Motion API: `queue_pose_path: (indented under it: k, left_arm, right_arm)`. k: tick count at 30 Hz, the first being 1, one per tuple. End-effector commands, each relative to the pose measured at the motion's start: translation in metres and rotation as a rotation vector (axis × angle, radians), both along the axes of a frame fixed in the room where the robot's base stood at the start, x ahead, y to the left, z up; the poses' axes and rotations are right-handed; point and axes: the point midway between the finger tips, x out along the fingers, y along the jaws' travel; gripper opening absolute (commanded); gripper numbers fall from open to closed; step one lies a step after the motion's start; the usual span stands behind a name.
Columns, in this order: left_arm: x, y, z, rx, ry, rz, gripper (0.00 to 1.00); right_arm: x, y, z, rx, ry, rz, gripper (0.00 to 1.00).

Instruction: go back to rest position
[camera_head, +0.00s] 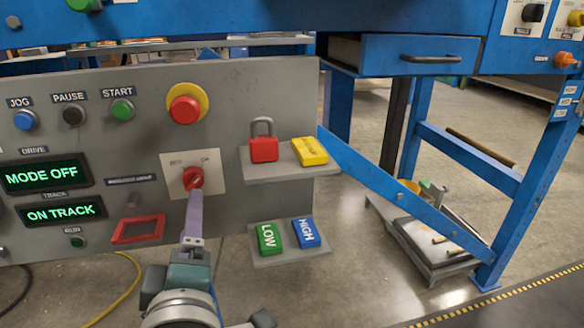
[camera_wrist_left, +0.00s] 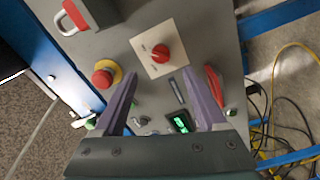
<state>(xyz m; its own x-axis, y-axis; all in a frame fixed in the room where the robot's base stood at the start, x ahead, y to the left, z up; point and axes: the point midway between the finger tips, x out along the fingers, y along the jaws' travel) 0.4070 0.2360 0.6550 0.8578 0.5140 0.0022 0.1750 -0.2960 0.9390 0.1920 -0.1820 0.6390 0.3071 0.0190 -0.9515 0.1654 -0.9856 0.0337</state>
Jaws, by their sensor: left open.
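My left gripper (camera_head: 195,208) reaches up toward the grey control panel (camera_head: 130,90) in the head view, with a purple finger just below the red rotary switch (camera_head: 193,178). In the left wrist view the left gripper (camera_wrist_left: 160,73) is open, its two purple fingers spread wide and nothing between them. The red switch (camera_wrist_left: 160,53) lies beyond the fingertips on its pale plate, apart from the fingers in that view. The gap to the panel is hard to judge. My right gripper is not in view.
A red padlock (camera_head: 263,148) and a yellow block (camera_head: 310,151) sit on the upper shelf; green LOW (camera_head: 268,238) and blue HIGH (camera_head: 306,232) blocks sit below. A red frame (camera_head: 138,229) and an emergency button (camera_head: 185,109) are close by. A blue bench frame (camera_head: 440,150) stands right.

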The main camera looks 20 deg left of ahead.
Motion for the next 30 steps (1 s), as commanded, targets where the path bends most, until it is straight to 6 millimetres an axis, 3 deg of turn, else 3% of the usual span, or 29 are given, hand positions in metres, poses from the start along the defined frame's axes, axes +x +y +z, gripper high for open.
queue_pose_path:
  k: [5, 8, 12, 14, 18, 22, 26, 30]
  left_arm:
    - [0.003, -0.004, 0.016, 0.013, 0.010, -0.040, 0.74]
    - [0.011, -0.018, 0.054, 0.053, 0.046, -0.153, 0.74]
    - [0.015, -0.054, 0.126, 0.176, 0.157, -0.417, 0.74]
    - [0.011, -0.071, 0.153, 0.246, 0.225, -0.536, 0.74]
    - [-0.015, -0.100, 0.205, 0.422, 0.414, -0.786, 0.74]
    - [-0.055, -0.111, 0.250, 0.586, 0.623, -0.978, 0.74]
    - [-0.104, -0.104, 0.295, 0.733, 0.857, -1.123, 0.74]
    - [-0.157, -0.082, 0.346, 0.847, 1.107, -1.224, 0.74]
  right_arm:
    - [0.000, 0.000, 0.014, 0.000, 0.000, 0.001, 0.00]
    - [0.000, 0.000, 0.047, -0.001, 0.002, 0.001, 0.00]
    - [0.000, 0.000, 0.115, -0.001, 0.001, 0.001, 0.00]
    - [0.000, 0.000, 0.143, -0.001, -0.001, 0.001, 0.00]
    - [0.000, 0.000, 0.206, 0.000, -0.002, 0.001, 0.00]
    - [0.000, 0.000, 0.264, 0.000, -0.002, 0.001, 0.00]
    - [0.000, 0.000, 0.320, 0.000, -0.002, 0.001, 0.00]
    - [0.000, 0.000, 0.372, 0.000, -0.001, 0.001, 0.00]
